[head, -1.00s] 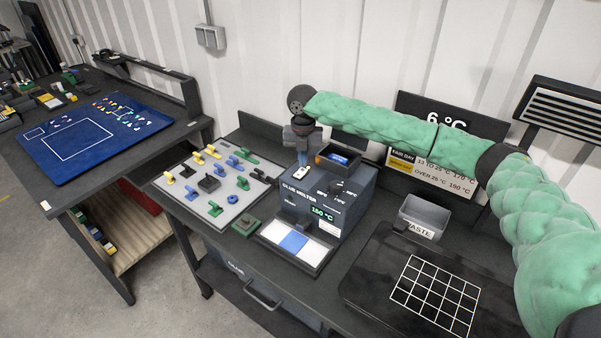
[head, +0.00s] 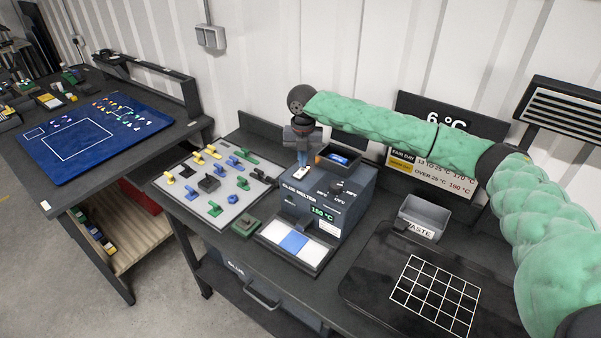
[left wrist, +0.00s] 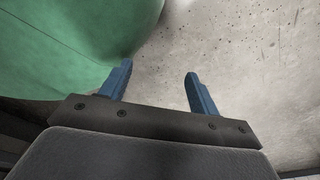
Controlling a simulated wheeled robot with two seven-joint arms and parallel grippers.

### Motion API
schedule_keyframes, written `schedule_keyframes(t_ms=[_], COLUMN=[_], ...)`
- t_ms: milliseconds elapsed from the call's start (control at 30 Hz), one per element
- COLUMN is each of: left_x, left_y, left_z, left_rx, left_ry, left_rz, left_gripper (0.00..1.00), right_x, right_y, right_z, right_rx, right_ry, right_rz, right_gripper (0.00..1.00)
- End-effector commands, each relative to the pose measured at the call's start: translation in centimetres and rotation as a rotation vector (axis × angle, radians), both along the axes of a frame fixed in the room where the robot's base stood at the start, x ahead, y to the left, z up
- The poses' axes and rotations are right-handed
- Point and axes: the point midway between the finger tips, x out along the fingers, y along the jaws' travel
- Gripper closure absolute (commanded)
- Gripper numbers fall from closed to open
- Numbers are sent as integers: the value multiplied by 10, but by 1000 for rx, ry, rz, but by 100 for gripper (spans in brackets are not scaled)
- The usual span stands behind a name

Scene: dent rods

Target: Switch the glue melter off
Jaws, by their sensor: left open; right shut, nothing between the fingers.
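My left gripper (left wrist: 160,90) shows only in the left wrist view, open and empty, above bare floor.
A grey board of coloured pieces (head: 240,207) lies left of the melter. A tray with a white and blue pad (head: 267,237) is in front. A grey waste bin (head: 420,215) and a black gridded mat (head: 385,250) are to the right. Signs stand behind.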

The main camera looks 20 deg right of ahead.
Motion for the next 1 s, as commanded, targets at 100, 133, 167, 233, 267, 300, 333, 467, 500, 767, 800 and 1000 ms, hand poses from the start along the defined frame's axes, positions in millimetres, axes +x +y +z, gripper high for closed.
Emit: schedule_keyframes(t_ms=[100, 133, 167, 233, 267, 300, 333, 467, 500, 767, 800, 1000], left_x=[4, 4, 4, 2, 1, -1, -3, -13, -16, -24, -23, -7], left_y=[0, 0, 0, 0, 0, 0, 0, 0, 0, 1, 1, 2], left_z=[0, 0, 0, 0, 0, 0, 0, -1, -2, -3, -3, -2], left_rx=[-1, -1, -1, 0, 0, -1, -1, -1, 0, 1, 1, 1], left_ry=[-4, -4, -4, -2, -1, 1, 2, 11, 13, 21, 20, 6], left_rz=[0, 0, 0, 0, 0, 0, 0, 0, 0, 0, 0, -1], left_gripper=[38, 38, 38, 38, 38, 38, 38, 38, 38, 38, 38, 38], right_x=[0, 0, 0, 0, 0, 0, 0, 0, 0, 0, 0, 0], right_y=[0, 0, 0, 0, 0, 0, 0, 0, 0, 0, 0, 0], right_z=[0, 0, -1, -1, -2, -2, -2, -4, -4, -8, -8, -10], right_rx=[0, 0, 0, 0, 0, 0, 0, 0, 0, 0, 0, 0], right_ry=[0, 0, 0, 0, 0, 0, 0, 0, 0, 0, 0, 0], right_rz=[0, 0, 0, 0, 0, 0, 0, 0, 0, 0, 0, 0], right_gripper=[100, 100, 100, 100, 100, 100, 100, 100, 100, 100, 100, 100])
